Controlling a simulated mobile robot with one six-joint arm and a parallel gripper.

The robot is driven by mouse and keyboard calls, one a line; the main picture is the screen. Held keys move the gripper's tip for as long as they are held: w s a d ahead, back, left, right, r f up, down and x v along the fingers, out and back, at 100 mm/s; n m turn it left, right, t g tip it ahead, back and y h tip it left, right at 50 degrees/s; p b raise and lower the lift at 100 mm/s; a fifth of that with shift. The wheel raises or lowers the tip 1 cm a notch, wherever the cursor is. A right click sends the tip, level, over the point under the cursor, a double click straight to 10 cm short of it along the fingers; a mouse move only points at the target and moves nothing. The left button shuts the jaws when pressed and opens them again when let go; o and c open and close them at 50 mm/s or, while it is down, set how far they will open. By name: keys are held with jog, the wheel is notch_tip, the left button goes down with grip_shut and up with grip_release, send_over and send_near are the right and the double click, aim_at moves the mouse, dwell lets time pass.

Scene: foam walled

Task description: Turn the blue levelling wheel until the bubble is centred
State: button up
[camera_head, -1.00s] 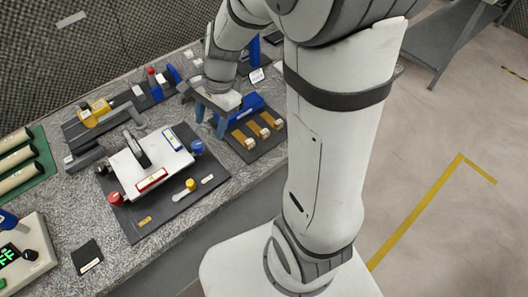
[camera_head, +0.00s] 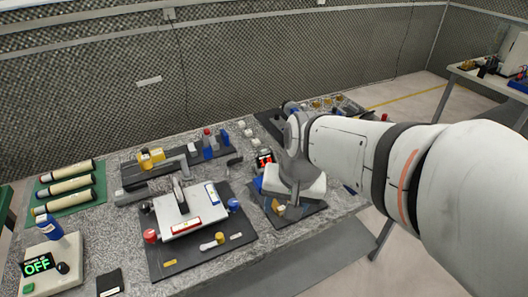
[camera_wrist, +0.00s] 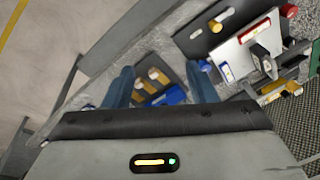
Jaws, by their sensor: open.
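The blue levelling wheel (camera_head: 233,205) is at the right corner of a white levelling plate (camera_head: 176,208) on a dark base mat. In the wrist view the blue wheel (camera_wrist: 205,66) shows close beside my right-hand finger, outside the jaws. A blue-marked vial (camera_head: 212,193) and a red-marked vial (camera_head: 187,226) lie on the plate; the bubbles are too small to make out. My gripper (camera_wrist: 163,88) is open, with nothing between its fingers. In the head view it is right of the wheel, above the neighbouring dark board.
A red wheel (camera_head: 150,236) and a yellow knob (camera_head: 220,237) stand around the plate. Below my gripper is a board with yellow strips (camera_wrist: 153,78) and a blue part (camera_wrist: 170,96). A yellow clamp (camera_head: 150,158) and blue blocks stand behind. A wall backs the bench.

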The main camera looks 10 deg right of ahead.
jog(key=shift+s+d+r+n, duration=0.15)
jog(key=shift+s+n, duration=0.05)
jog(key=shift+s, duration=0.2)
jog(key=shift+s+d+r+n, duration=0.1)
jog(key=shift+s+n, duration=0.1)
jog(key=shift+s, duration=0.2)
jog(key=s+n, duration=0.1)
jog(key=s+d+r+n, duration=0.1)
jog(key=t+h, duration=0.1)
jog(key=shift+s+d+r+n, duration=0.25)
jog(key=shift+s+d+n, duration=0.1)
jog(key=shift+s+n, duration=0.05)
dwell(0.8)
jog(key=shift+c, duration=0.3)
